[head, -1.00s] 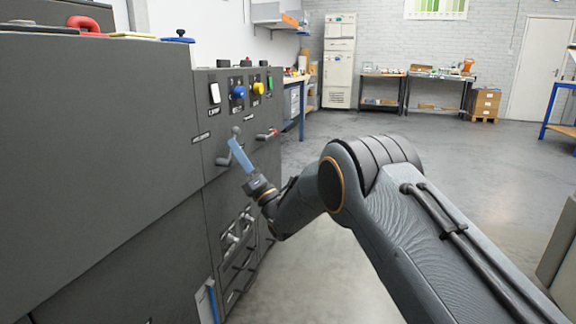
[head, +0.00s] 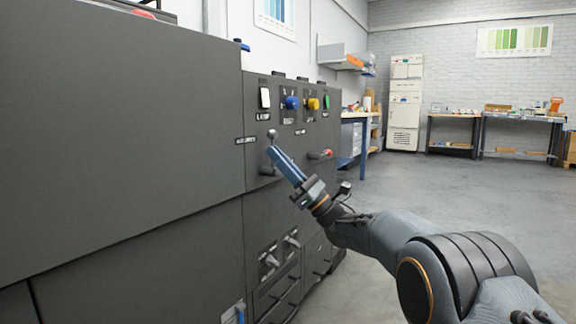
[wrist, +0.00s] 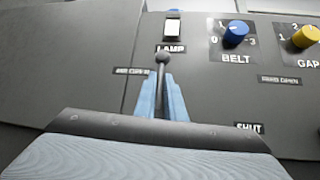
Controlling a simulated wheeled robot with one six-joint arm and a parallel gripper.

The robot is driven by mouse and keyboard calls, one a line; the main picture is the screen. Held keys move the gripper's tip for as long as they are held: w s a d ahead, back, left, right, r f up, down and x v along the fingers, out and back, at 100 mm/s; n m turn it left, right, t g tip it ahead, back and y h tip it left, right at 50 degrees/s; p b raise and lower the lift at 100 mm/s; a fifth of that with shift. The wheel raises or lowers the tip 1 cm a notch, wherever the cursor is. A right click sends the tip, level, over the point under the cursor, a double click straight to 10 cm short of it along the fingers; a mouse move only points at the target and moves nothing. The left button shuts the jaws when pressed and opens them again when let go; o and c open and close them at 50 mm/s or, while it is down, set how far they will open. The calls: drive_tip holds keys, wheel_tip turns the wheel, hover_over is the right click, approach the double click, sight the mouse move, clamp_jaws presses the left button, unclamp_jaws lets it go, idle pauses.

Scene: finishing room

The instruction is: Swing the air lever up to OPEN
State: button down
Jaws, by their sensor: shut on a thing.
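The grey ball-knobbed lever (head: 272,134) stands on the dark machine's front panel, with its knob uppermost. In the wrist view its knob (wrist: 162,58) shows just beyond my fingertips, and its shaft runs down between the two blue fingers. My gripper (head: 276,156) is shut on this lever below the knob; it also shows in the wrist view (wrist: 161,92). A small label (wrist: 131,71) left of the knob is too blurred to read surely. A SHUT label (wrist: 249,127) is lower right. The lever's foot is hidden by my gripper in the wrist view.
A red-tipped lever (head: 321,154) sticks out to the right of my gripper. Above are a white LAMP switch (head: 265,97), a blue BELT knob (head: 291,102) and a yellow GAP knob (head: 313,104). Grey handles (head: 292,240) protrude below. Open floor lies to the right.

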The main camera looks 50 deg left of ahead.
drive_tip(key=shift+s+a, duration=0.15)
drive_tip(key=shift+s, duration=0.1)
drive_tip(key=c, duration=1.8)
unclamp_jaws()
drive_tip(key=shift+s+a, duration=0.1)
drive_tip(key=shift+s, duration=0.1)
drive_tip(key=shift+w+p+v, duration=0.15)
drive_tip(key=shift+p+v, duration=0.55)
drive_tip(key=shift+v, duration=1.4)
drive_tip(key=shift+w+p+v, duration=0.1)
drive_tip(key=shift+p+v, duration=0.6)
drive_tip(key=shift+v, duration=1.35)
drive_tip(key=shift+r, duration=0.15)
